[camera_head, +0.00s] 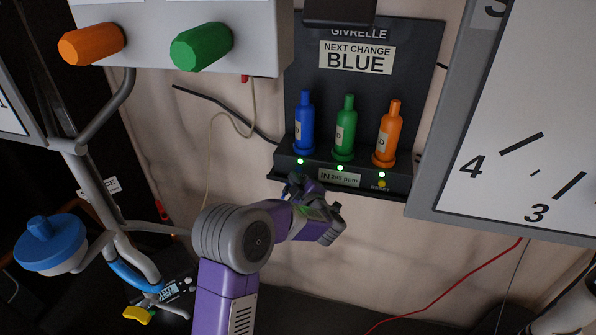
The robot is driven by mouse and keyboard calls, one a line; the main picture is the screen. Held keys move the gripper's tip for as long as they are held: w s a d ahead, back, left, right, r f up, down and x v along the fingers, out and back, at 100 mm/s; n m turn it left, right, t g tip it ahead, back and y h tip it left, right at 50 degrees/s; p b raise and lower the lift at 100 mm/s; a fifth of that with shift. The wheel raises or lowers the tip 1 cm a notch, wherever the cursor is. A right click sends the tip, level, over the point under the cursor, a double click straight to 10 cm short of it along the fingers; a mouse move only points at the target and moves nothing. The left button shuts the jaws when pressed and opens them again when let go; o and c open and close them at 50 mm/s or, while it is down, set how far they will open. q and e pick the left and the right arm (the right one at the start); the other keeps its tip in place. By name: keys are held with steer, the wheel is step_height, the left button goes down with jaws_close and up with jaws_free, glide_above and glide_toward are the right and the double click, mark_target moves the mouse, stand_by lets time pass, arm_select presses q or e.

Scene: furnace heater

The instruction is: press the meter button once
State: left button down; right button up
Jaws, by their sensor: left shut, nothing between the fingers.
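A small dark device with a lit display (172,289), which looks like the meter, lies at the lower left, partly behind pipework. Its button cannot be made out clearly. My left gripper (294,184) is shut and empty, just below the front edge of the black bottle stand (290,160), to the right of and above the small device. I cannot tell whether it touches the stand. The stand has a small "IN 200 ppm" display (339,178) and a yellow button (381,184) marked RESET. My right gripper is not in view.
Blue (304,125), green (345,130) and orange (389,135) bottles stand on the stand. A grey box with orange and green knobs (201,46) is at the upper left. A blue-capped valve (49,243) and pipes are at the left. A big dial (525,120) is at the right.

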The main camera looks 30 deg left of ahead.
arm_select(q)
steer(key=shift+w, duration=0.2)
steer(key=shift+w+a, duration=0.1)
steer(key=shift+w, duration=0.15)
steer(key=shift+w+a, duration=0.1)
steer(key=shift+w, duration=0.3)
stand_by(0.8)
steer(key=shift+s, duration=0.1)
steer(key=shift+s+d, duration=0.2)
steer(key=shift+s, duration=0.55)
steer(key=s+b, duration=0.1)
steer(key=s, duration=0.1)
steer(key=s+d, duration=0.1)
steer(key=s, duration=0.1)
steer(key=shift+s+d+b, duration=0.1)
steer(key=shift+s+b, duration=0.25)
steer(key=shift+s, duration=0.05)
